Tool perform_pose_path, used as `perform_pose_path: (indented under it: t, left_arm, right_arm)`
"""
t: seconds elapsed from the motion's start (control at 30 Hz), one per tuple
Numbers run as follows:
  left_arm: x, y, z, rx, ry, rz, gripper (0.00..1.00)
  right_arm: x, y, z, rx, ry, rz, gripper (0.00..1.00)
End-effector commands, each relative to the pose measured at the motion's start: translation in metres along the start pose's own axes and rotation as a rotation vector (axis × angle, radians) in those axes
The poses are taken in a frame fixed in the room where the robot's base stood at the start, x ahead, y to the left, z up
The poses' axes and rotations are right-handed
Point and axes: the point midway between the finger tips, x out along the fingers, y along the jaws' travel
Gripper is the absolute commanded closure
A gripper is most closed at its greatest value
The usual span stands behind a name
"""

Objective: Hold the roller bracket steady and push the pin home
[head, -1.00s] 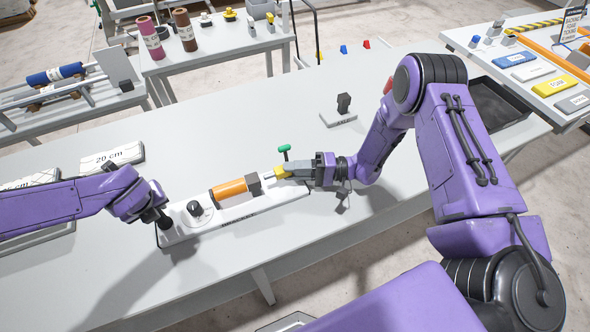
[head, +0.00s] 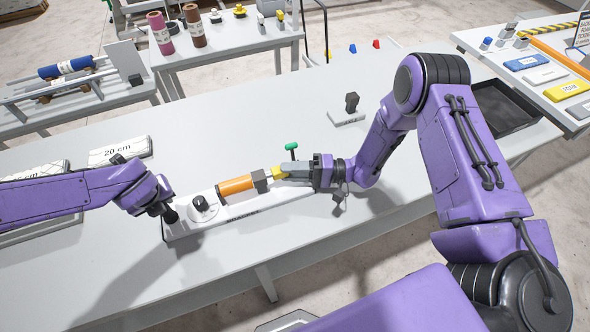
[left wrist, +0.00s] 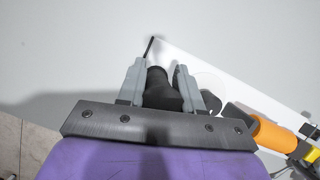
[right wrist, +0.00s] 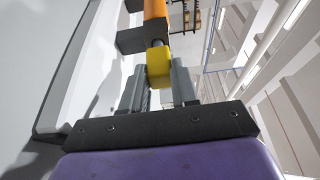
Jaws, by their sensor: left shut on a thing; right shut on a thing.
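The roller bracket is a long white base (head: 278,203) on the table, with an orange roller (head: 237,185) and a dark grey block (head: 260,181) on it. My left gripper (left wrist: 157,70) is shut on the black grip (left wrist: 161,92) at the base's left end. My right gripper (head: 288,169) is shut on the yellow pin head (right wrist: 159,68), to the right of the grey block. In the right wrist view, a short dark length of shaft (right wrist: 157,44) shows between the yellow head and the roller side. The fingers hide part of the yellow head.
A green-topped post (head: 292,146) stands just behind my right gripper. A black upright piece on a small plate (head: 346,117) stands further back. A 20 cm block (head: 120,150) lies behind my left arm. The table's middle is clear.

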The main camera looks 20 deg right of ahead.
Motion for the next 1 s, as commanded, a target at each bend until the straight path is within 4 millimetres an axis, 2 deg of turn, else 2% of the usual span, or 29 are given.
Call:
perform_pose_path:
  t: [0.67,0.7,0.77,1.0]
  left_arm:
    - [0.001,0.001,0.000,-0.001,0.001,0.002,1.00]
    - [0.001,0.001,0.000,-0.001,0.001,0.002,1.00]
    - [0.001,0.001,0.000,-0.002,0.001,0.002,1.00]
    - [0.001,0.001,0.000,-0.002,0.001,0.002,1.00]
  right_arm:
    - [0.016,0.000,0.006,0.001,-0.001,0.000,1.00]
    - [0.015,0.000,0.006,0.001,0.000,0.000,0.58]
    - [0.015,0.000,0.006,0.001,0.000,0.000,0.42]
    - [0.015,0.000,0.006,0.001,0.000,0.000,0.42]
